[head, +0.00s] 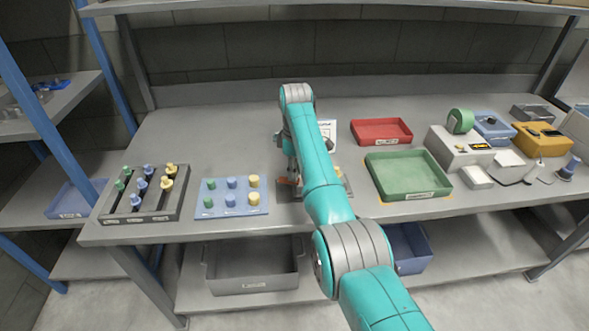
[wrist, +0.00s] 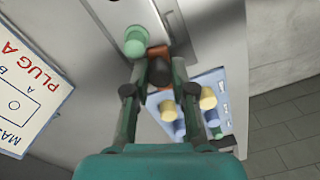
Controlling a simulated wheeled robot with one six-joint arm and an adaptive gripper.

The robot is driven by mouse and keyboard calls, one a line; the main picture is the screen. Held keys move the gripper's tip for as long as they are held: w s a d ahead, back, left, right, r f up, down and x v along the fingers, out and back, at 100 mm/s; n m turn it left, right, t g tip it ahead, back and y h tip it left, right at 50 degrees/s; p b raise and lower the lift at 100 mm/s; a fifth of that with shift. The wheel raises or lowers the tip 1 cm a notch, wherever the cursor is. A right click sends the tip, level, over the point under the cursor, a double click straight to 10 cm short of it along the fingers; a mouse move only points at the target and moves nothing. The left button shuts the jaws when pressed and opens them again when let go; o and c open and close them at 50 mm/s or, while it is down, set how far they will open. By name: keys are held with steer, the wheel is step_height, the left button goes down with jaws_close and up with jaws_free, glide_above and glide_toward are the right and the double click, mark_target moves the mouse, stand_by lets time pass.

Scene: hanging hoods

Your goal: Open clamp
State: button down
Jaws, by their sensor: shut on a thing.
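My gripper (wrist: 159,80) reaches over the grey bench in the wrist view, its fingers on either side of a dark rounded piece. This piece lies against an orange-brown block (wrist: 158,52), which seems to be part of the clamp; the fingers hide much of it. I cannot tell the angle of the clamp. A green round-topped plug (wrist: 134,46) sits beside the block, near a grey metal plate (wrist: 172,22). In the head view my gripper (head: 291,168) is low over the bench, mostly hidden by my arm, with a bit of orange (head: 284,181) below it.
A blue board (head: 231,211) with green, blue and yellow plugs lies left of my gripper. A dark rack (head: 143,217) of plugs is further left. A green tray (head: 408,185) and a red tray (head: 381,132) stand to the right. A printed card (wrist: 28,85) stands nearby.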

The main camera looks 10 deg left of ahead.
steer(key=m, duration=0.1)
steer(key=s+m, duration=0.1)
steer(key=m, duration=0.1)
steer(key=shift+m, duration=0.3)
steer(key=m, duration=0.2)
steer(key=s+m, duration=0.1)
steer(key=shift+a+m, duration=0.3)
steer(key=m, duration=0.3)
steer(key=s+a+m, duration=0.1)
steer(key=shift+m, duration=0.3)
steer(key=shift+s+a+m, duration=0.1)
steer(key=shift+a+m, duration=0.1)
steer(key=shift+m, duration=0.65)
steer(key=shift+s+a+m, duration=0.1)
steer(key=shift+a+m, duration=0.1)
steer(key=shift+m, duration=0.65)
steer(key=c, duration=1)
jaws_free()
